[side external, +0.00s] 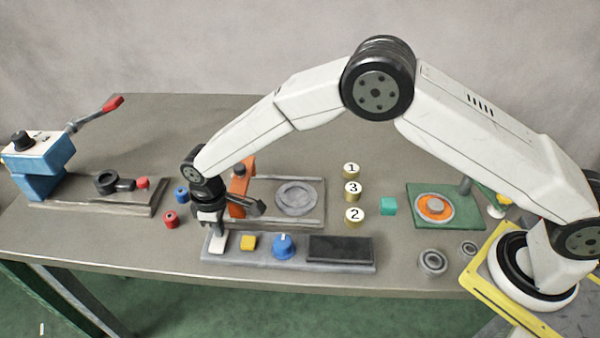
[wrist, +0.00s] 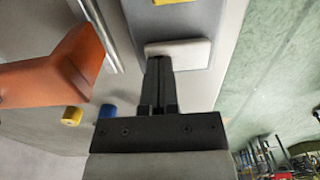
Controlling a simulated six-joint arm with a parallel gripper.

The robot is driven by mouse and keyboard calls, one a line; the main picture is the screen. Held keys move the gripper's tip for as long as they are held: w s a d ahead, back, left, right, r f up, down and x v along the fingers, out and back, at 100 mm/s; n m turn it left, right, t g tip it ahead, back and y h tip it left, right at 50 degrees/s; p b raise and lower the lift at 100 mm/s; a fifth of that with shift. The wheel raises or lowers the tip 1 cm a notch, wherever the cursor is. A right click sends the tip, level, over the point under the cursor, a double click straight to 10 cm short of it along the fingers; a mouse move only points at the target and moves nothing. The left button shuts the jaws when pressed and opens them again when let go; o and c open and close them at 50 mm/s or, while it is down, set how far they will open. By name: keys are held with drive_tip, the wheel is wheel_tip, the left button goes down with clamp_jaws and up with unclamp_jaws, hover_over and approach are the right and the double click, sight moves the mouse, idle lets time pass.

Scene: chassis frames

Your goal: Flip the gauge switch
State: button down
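A grey panel (side external: 300,264) lies near the table's front edge. It carries a white rocker-like block (side external: 217,245) at its left end, a yellow button (side external: 249,242), a blue knob (side external: 284,246) and a dark rectangular plate (side external: 340,249). No part is labelled as the gauge switch. My gripper (side external: 213,228) points down over the panel's left end, at the white block. In the wrist view, my gripper's fingers (wrist: 158,62) are together with nothing seen between them. Their tips are at the edge of the white block (wrist: 181,53); I cannot tell whether they touch it.
An orange clamp (side external: 241,185) stands close behind my gripper and looms at left in the wrist view (wrist: 55,72). Blue (side external: 182,194) and red (side external: 170,219) cylinders lie to the left.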

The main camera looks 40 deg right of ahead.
drive_tip(key=shift+r, duration=3.45)
drive_tip(key=shift+d+r, duration=0.2)
drive_tip(key=shift+d, duration=0.2)
drive_tip(key=s+d+r+m+t, duration=0.1)
drive_tip(key=s+d+r+m, duration=0.15)
drive_tip(key=d, duration=0.55)
drive_tip(key=s+d+r+m, duration=0.2)
drive_tip(key=s+d, duration=0.2)
drive_tip(key=d, duration=0.5)
drive_tip(key=s+d+m+t, duration=0.1)
drive_tip(key=s+d+m, duration=0.3)
drive_tip(key=s+d, duration=0.7)
drive_tip(key=s, duration=0.3)
drive_tip(key=shift+r+t, duration=0.3)
